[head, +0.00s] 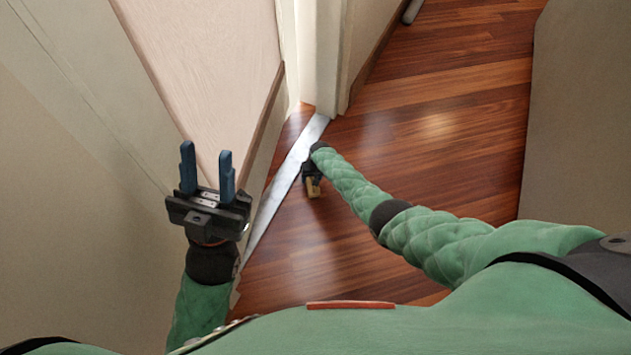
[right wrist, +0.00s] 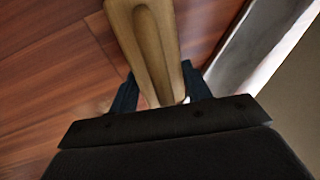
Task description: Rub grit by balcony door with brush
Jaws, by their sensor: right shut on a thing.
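My right gripper (head: 311,172) reaches down to the floor beside the metal door sill. It is shut on a tan wooden piece, which looks like the brush handle (head: 313,188). In the right wrist view the brush (right wrist: 148,45) sticks out between the blue fingers of my right gripper (right wrist: 160,95). Its bristles are not visible. My left gripper (head: 207,168) is raised at the left, with its two blue fingers apart and nothing between them. I cannot make out any grit on the floor (head: 420,125) or the sill.
The pale metal sill strip (head: 285,180) runs diagonally along the floor and also shows in the right wrist view (right wrist: 262,45). A white door frame (head: 320,60) stands at its far end. Walls close in at left and right (head: 580,120). The wooden floor between is clear.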

